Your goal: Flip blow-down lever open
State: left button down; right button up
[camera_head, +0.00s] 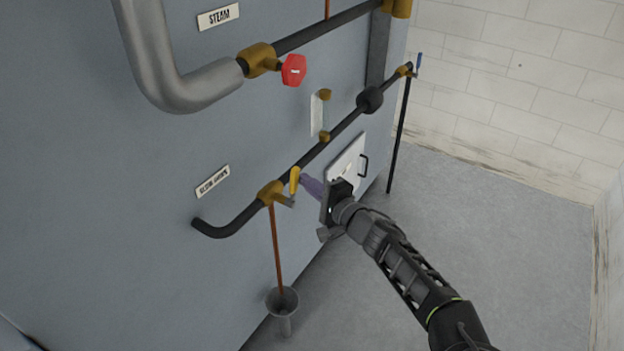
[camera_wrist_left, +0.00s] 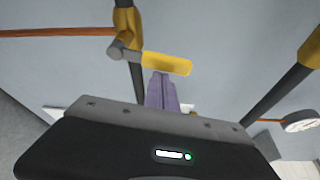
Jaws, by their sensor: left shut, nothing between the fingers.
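The blow-down lever (camera_head: 294,180) has a short yellow handle. It sits on a brass valve (camera_head: 270,193) on the lower black pipe, and the handle points upward in the head view. In the left wrist view the yellow handle (camera_wrist_left: 167,64) lies across the picture, just beyond my fingertips. My left gripper (camera_head: 305,183) has purple fingers, which also show in the wrist view (camera_wrist_left: 161,76). They are shut, empty, and right beside the handle. I cannot tell whether they touch it. My right gripper is not in view.
A copper drain pipe (camera_head: 276,245) runs down from the valve into a grey funnel (camera_head: 283,305). A red knob (camera_head: 293,70) is on the steam pipe above. A white panel with a black handle (camera_head: 363,166) is behind my gripper. Open floor (camera_head: 480,230) lies to the right.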

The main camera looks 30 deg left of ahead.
pick_arm(q)
jog(key=shift+s+r, duration=0.35)
jog(key=shift+s, duration=0.55)
jog(key=shift+w, duration=0.1)
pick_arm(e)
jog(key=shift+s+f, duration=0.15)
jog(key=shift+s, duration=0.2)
